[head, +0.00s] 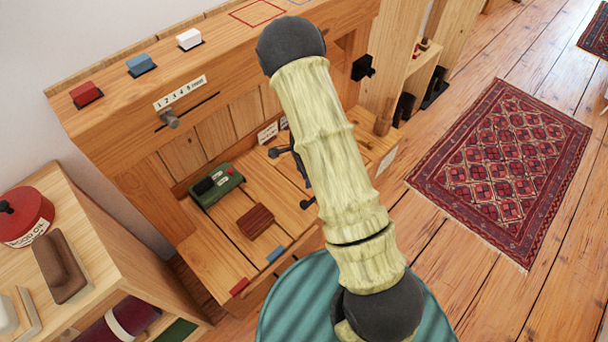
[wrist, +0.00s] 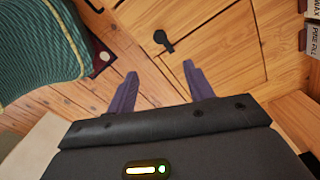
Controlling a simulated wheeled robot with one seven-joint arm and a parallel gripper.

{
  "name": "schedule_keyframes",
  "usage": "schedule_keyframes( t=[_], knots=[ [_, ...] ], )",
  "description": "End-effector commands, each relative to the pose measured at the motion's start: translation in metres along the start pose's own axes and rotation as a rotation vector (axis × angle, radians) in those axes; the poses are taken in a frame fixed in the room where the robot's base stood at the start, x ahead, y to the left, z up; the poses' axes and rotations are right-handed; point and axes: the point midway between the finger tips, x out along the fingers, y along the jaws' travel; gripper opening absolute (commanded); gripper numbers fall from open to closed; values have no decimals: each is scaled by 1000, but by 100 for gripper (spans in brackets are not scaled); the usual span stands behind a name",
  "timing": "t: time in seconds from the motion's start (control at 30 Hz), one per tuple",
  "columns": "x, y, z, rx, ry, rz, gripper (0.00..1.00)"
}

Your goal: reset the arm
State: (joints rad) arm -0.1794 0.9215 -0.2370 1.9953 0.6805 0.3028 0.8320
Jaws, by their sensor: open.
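My gripper (wrist: 160,88) shows in the wrist view with its two dark purple fingers spread apart. Nothing is between the fingers. Beyond them are wooden boards and a wooden panel (wrist: 215,50) with a dark round-ended fitting (wrist: 164,41). In the head view my arm rises through the middle of the picture, in front of the wooden workbench. I cannot make out the gripper's fingers there.
The workbench (head: 130,130) carries red (head: 86,93), blue (head: 141,65) and white (head: 189,39) blocks on top. Lower down are a green-and-black object (head: 216,186) and a brown block (head: 255,221). A shelf (head: 110,250) stands at left. A red rug (head: 500,165) lies on open floor.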

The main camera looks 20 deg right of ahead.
Motion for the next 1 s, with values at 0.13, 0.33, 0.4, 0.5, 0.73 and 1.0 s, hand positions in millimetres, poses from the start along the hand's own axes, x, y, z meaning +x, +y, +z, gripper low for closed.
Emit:
schedule_keyframes(
  t=[0.13, 0.33, 0.4, 0.5, 0.73, 1.0],
  knots=[
    [0, 0, 0, 0, 0, 0, 52],
    [0, 0, 0, 0, 0, 0, 52],
    [-1, 0, 0, -4, -1, -1, 52],
    [-9, 1, 1, -35, -5, -7, 52],
    [-68, 16, 8, -282, -24, -51, 52],
    [-147, 55, 15, -696, -3, -119, 52]
  ],
)
